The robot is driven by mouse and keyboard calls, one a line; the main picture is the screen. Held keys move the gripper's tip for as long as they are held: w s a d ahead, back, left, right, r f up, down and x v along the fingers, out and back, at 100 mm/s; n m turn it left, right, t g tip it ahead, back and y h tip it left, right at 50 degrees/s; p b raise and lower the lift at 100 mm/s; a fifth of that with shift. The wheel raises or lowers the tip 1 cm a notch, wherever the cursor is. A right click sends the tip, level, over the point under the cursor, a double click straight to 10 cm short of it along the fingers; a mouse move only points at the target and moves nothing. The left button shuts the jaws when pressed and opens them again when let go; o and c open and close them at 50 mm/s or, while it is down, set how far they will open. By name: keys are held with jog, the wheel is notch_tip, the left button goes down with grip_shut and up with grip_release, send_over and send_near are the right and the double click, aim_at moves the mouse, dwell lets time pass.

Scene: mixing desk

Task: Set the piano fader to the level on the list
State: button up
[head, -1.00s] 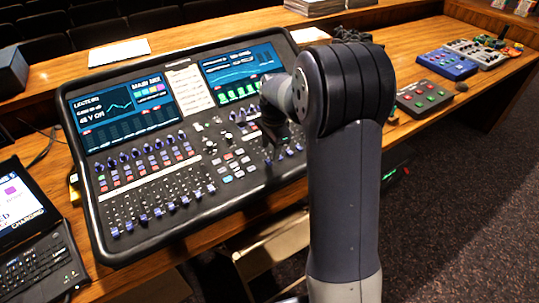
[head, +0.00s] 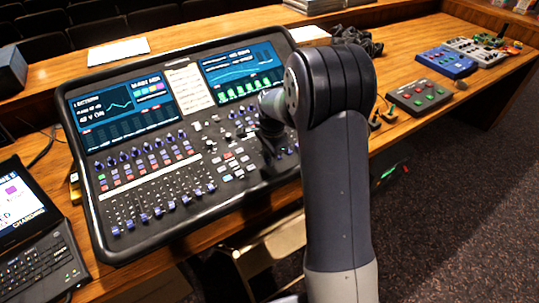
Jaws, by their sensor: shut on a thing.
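The mixing desk (head: 95,205) stands on the wooden counter, tilted toward me. A pale sheet with lines of text, likely the list (head: 188,88), lies between its two screens; its writing is too small to read. A row of blue-capped faders (head: 158,212) runs along the front left, and more controls sit at the right. My gripper (head: 274,150) is low over the right-hand fader bank, shut on what seems to be a fader cap. My own arm and wrist hide the cap and part of that bank. I cannot tell which fader is labelled piano.
A laptop (head: 40,250) stands at the left front. A dark box with coloured buttons (head: 419,97), a blue box (head: 446,62) and a grey box (head: 474,50) lie on the counter at right. A crumpled black thing (head: 357,38) lies behind my arm.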

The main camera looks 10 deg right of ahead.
aim_at(260, 150)
grip_shut()
jog(key=shift+w+a+r+p, duration=0.1)
jog(key=shift+w+a, duration=0.2)
jog(key=shift+w, duration=0.6)
jog(key=shift+w+a+r+p, duration=0.15)
jog(key=shift+w+a, duration=0.1)
jog(key=shift+w, duration=0.6)
jog(key=shift+w+a+r+p, duration=0.1)
jog(key=shift+w+a, duration=0.2)
jog(key=shift+w, duration=0.6)
jog(key=o, duration=0.6)
grip_release()
jog(key=shift+o, duration=0.2)
notch_tip(260, 150, up, 11)
jog(key=s+b, duration=0.1)
jog(key=shift+d+f, duration=0.15)
jog(key=shift+d, duration=0.05)
jog(key=shift+f, duration=0.1)
